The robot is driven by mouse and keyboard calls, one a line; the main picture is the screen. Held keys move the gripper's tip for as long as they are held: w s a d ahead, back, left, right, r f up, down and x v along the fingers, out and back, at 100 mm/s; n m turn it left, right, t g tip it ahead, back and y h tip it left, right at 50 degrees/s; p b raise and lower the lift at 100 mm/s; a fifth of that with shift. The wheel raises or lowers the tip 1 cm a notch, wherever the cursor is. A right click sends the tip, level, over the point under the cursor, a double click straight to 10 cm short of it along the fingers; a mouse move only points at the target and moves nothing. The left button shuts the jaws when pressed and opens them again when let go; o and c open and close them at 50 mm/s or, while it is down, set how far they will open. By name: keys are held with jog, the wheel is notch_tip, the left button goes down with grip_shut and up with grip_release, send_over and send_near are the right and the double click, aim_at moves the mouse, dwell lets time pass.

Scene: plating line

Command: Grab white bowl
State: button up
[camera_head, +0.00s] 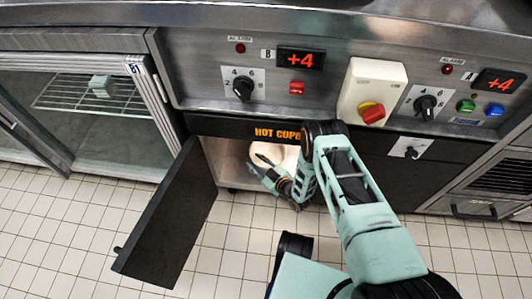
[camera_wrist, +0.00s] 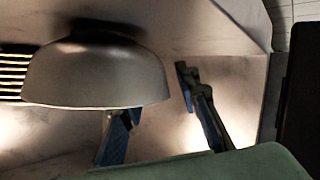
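The white bowl (camera_head: 266,150) is inside the open, lit cupboard, partly hidden by my gripper in the head view. In the wrist view the bowl (camera_wrist: 95,72) looks grey in shade and fills the upper left, with its rim toward the bottom of the picture. My gripper (camera_head: 262,167) reaches into the cupboard with its fingers apart at the bowl. In the wrist view, one finger of my gripper (camera_wrist: 160,92) passes behind the bowl's rim, its tip hidden. The other finger stands clear to the right of the bowl. Contact cannot be told.
The cupboard's black door (camera_head: 168,215) stands open to the left of my arm. A control panel (camera_head: 325,85) with knobs is above. A glass-fronted cabinet (camera_head: 85,100) stands at left. Tiled floor (camera_head: 225,262) is clear in front. A slatted vent (camera_wrist: 14,77) shows inside the cupboard.

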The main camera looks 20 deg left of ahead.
jog(key=shift+c, duration=0.7)
grip_shut()
jog(key=shift+r, duration=0.15)
